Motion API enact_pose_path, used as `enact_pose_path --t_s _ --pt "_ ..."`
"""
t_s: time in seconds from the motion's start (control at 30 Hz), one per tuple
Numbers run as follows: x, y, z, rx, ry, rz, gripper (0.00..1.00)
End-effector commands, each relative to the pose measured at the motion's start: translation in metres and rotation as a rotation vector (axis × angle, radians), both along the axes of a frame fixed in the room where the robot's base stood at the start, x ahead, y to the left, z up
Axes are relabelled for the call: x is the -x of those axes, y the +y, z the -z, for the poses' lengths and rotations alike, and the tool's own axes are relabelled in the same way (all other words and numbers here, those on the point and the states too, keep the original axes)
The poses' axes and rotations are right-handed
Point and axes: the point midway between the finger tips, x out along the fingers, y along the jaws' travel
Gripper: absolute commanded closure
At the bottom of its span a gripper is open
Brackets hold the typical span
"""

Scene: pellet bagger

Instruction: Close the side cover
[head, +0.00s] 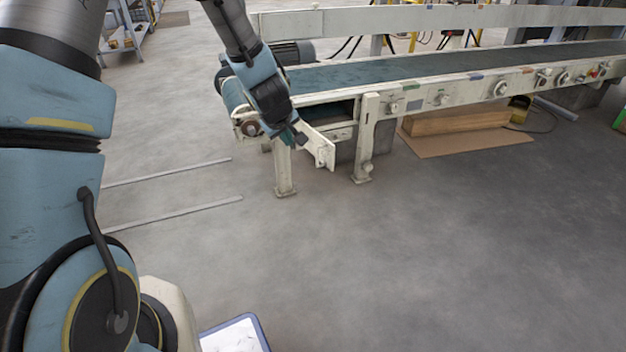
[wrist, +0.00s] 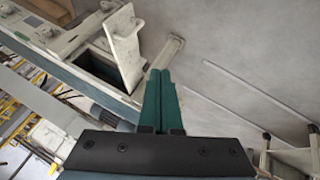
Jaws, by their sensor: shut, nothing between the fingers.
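The side cover (head: 319,147) is a pale cream panel with a small round knob. It stands swung out from the near side of the conveyor, beside a dark opening (head: 325,111) in the frame. In the wrist view the cover (wrist: 124,48) sticks out next to the dark opening (wrist: 98,68). My gripper (head: 300,139) is at the left of the cover, near its inner end. In the wrist view its green fingers (wrist: 160,72) are together and empty, just right of the panel. I cannot tell whether they touch it.
The conveyor (head: 440,68) runs away to the right, with a leg (head: 366,140) right of the opening and another leg (head: 284,170) under its left end. A cardboard sheet (head: 465,140) lies under it.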

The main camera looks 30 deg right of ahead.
Motion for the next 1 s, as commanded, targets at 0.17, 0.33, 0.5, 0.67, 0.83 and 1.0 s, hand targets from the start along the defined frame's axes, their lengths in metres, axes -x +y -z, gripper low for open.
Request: enact_pose_path --t_s 0.17,0.33,0.5,0.67,0.83,1.0 --pt "0.005 -0.026 0.045 0.024 -0.006 -0.036 1.00" --pt "0.003 -0.033 0.056 0.029 -0.006 -0.047 1.00" --pt "-0.009 -0.042 0.078 0.028 -0.005 -0.047 1.00" --pt "-0.025 -0.053 0.106 0.029 -0.005 -0.048 1.00" --pt "-0.042 -0.065 0.133 0.028 -0.006 -0.048 1.00" --pt "-0.049 -0.090 0.129 0.029 -0.009 -0.044 1.00"
